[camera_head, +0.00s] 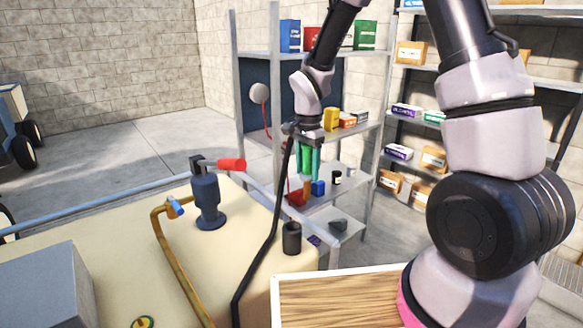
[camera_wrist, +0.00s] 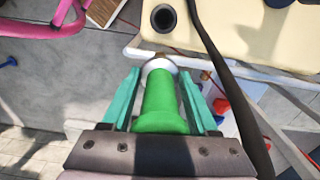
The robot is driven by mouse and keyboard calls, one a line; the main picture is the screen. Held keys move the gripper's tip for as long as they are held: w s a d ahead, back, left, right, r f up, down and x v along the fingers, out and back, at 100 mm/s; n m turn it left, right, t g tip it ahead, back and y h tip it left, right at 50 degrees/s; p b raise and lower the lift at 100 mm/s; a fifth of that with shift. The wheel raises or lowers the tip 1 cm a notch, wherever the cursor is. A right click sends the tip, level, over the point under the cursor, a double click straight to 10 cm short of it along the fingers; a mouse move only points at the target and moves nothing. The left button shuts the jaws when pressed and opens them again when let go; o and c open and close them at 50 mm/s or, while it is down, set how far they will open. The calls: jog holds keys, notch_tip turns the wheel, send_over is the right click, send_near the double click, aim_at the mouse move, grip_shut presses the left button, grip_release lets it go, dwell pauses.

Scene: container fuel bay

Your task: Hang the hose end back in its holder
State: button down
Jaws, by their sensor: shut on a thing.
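My gripper (camera_head: 307,160) is shut on the green hose end (camera_wrist: 163,105), which sits between its two teal fingers in the wrist view. The hose end has a pale collar and points away from the wrist camera. The black hose (camera_head: 267,240) runs from near my gripper down over the cream tank top. The holder looks to be the dark round cup (camera_head: 291,237) standing upright near the tank's right edge. Its dark mouth (camera_wrist: 163,18) shows empty at the top of the wrist view. My gripper is above and beyond the cup, past the tank's edge, with the hose end apart from it.
The cream tank (camera_head: 120,275) carries a blue pump with a red handle (camera_head: 231,165) and a yellow bent pipe (camera_head: 168,260). A pale rail runs along its edge. Metal shelves (camera_head: 355,135) with boxes stand behind my gripper. A wooden-topped surface (camera_head: 340,300) lies in front.

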jog(key=s+a+r+m, duration=0.2)
jog(key=s+a+m, duration=0.1)
jog(key=a, duration=0.2)
notch_tip(320, 180, down, 8)
jog(key=shift+d+r, duration=0.2)
jog(key=shift+d, duration=0.05)
jog(key=shift+s+a+f, duration=0.15)
jog(key=shift+f, duration=0.2)
dwell(1.7)
jog(key=shift+f, duration=0.6)
jog(key=shift+f, duration=0.5)
jog(key=shift+f, duration=1.05)
jog(key=shift+f, duration=0.3)
jog(key=shift+f, duration=1.25)
jog(key=shift+f, duration=0.1)
